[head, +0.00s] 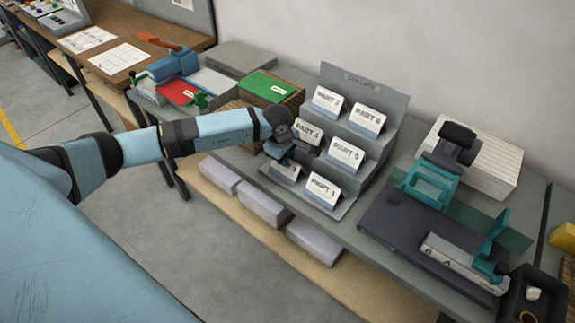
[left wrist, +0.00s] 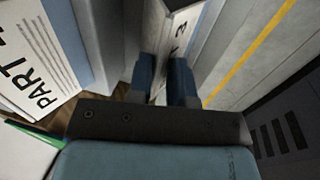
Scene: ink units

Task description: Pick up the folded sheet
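My left gripper (head: 278,150) reaches to the lower left pocket of the grey stepped rack (head: 362,83). A white folded sheet (head: 286,170) stands there, partly hidden by the gripper. In the left wrist view, the two blue fingers (left wrist: 164,82) stand close together, one on each side of a folded sheet (left wrist: 180,25) whose label ends in "3". The gap is narrow; I cannot tell whether both fingers touch it. Another folded sheet (left wrist: 32,70), marked "PART" with an unclear number, stands left of the fingers. My right gripper is not in view.
Several other folded sheets, such as one (head: 324,190) at lower right, fill the rack close by. A green-topped stack (head: 267,87) stands left of the rack. A dark and teal machine (head: 410,220) stands right. Pale stacks (head: 258,204) lie on the lower shelf.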

